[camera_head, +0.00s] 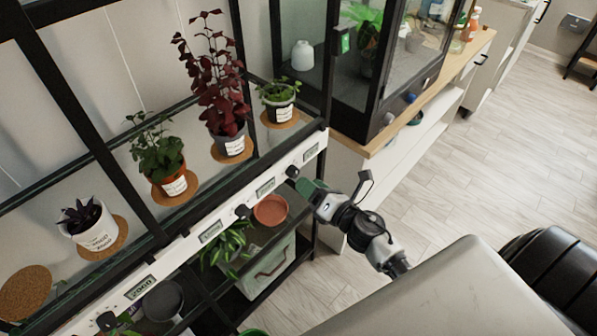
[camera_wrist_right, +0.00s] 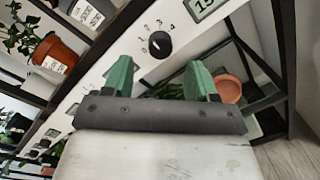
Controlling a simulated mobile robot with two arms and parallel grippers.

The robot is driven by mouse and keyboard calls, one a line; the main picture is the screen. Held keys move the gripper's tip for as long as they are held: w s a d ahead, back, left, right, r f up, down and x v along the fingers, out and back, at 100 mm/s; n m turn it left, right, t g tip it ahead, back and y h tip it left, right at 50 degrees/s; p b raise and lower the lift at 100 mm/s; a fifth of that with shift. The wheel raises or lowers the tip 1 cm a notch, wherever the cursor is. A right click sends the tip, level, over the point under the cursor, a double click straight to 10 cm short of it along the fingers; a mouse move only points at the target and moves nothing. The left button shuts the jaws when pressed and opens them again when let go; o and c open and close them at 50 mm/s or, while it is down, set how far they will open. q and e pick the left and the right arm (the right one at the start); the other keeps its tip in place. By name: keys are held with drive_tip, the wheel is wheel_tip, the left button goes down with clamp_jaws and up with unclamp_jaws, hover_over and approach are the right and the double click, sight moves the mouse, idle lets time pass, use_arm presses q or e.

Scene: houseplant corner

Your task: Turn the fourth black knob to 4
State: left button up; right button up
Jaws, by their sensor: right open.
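The black knob (camera_head: 293,171) at the far right end of the white panel (camera_head: 225,217) is the one nearest my right gripper (camera_head: 308,187). In the right wrist view this knob (camera_wrist_right: 160,44) has printed numbers up to 4 around it; its pointer is too small to read surely. My right gripper (camera_wrist_right: 160,80) is open, its green fingers apart and empty, just short of the knob and below it in that view. Other black knobs sit further left along the panel, one (camera_head: 242,212) in the middle and one (camera_head: 107,321) at lower left. My left gripper is not in view.
Small displays (camera_head: 265,187) sit between the knobs. Potted plants (camera_head: 228,139) stand on cork mats on the shelf above the panel. An orange bowl (camera_head: 270,210) and a grey crate (camera_head: 266,268) are below. A glass cabinet (camera_head: 381,70) stands at the right; the floor (camera_head: 478,156) there is open.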

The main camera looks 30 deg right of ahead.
sight(296, 174)
drive_tip(key=x, duration=0.3)
drive_tip(key=shift+w+a, duration=0.1)
drive_tip(key=shift+w, duration=0.3)
drive_tip(key=shift+w+a, duration=0.1)
drive_tip(key=shift+w, duration=0.3)
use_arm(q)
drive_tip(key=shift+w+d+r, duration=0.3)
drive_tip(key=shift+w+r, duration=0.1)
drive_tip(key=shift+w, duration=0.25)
use_arm(e)
drive_tip(key=shift+c, duration=0.2)
drive_tip(key=c, duration=0.9)
use_arm(q)
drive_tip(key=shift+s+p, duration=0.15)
drive_tip(key=shift+p, duration=0.15)
